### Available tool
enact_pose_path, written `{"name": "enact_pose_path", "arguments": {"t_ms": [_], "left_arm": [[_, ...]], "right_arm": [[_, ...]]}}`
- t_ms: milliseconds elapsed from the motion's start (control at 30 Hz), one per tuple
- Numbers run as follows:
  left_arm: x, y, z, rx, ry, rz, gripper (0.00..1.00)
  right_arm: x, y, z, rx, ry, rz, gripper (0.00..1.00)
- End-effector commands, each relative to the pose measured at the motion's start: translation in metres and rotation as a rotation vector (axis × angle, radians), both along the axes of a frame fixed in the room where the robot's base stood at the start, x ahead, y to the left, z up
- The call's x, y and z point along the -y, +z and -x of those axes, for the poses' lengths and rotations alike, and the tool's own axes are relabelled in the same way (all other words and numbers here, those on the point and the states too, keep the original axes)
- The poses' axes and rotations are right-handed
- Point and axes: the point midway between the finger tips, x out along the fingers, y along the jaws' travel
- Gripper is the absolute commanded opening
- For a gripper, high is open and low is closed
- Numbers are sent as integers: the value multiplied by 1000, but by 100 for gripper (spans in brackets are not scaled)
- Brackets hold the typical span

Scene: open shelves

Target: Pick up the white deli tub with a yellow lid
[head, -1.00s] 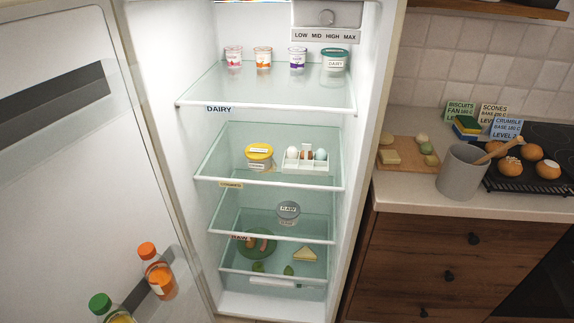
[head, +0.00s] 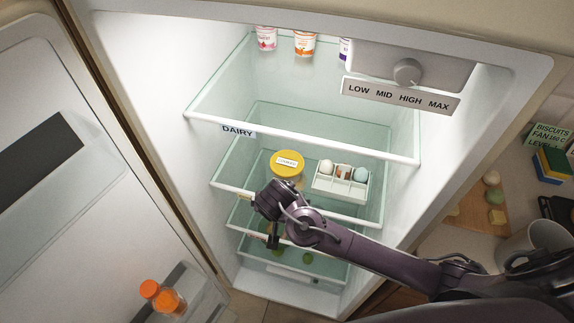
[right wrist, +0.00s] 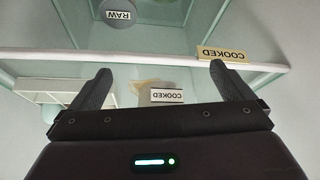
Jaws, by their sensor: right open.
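The white deli tub with a yellow lid (head: 287,161) stands on the middle shelf, below the DAIRY shelf, left of an egg tray. In the head view my right gripper (head: 268,203) is in front of and below the tub, at that shelf's front edge, and overlaps little of it. In the right wrist view my right gripper (right wrist: 160,69) has its two fingers wide apart with nothing held. An upside-down COOKED label (right wrist: 167,95) and a pale yellowish patch show between the fingers; the tub's outline is unclear there. My left gripper is not in view.
The egg tray (head: 341,182) stands close to the tub's right. The DAIRY shelf (head: 300,133) overhangs above, with small pots on it. A grey RAW-labelled tub (right wrist: 118,12) is on the shelf below. The fridge door (head: 75,170) is open at the left.

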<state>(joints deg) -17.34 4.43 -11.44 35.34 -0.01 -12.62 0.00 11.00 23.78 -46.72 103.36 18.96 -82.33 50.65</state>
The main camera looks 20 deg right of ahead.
Motion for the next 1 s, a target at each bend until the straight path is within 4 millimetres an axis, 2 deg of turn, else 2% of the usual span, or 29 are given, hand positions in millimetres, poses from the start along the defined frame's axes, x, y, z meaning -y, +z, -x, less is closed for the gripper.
{"name": "enact_pose_path", "arguments": {"t_ms": [167, 400, 667, 933, 1000], "left_arm": [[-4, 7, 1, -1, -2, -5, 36], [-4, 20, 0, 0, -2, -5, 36], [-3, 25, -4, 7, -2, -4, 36], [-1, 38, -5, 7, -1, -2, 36], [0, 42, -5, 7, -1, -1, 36]], "right_arm": [[9, 5, -19, 20, -40, 9, 100], [25, 5, -59, 18, -38, 8, 100], [33, 3, -78, 19, -36, 8, 100], [50, 5, -117, 19, -37, 8, 100], [52, -1, -120, 15, -35, 10, 100]]}}
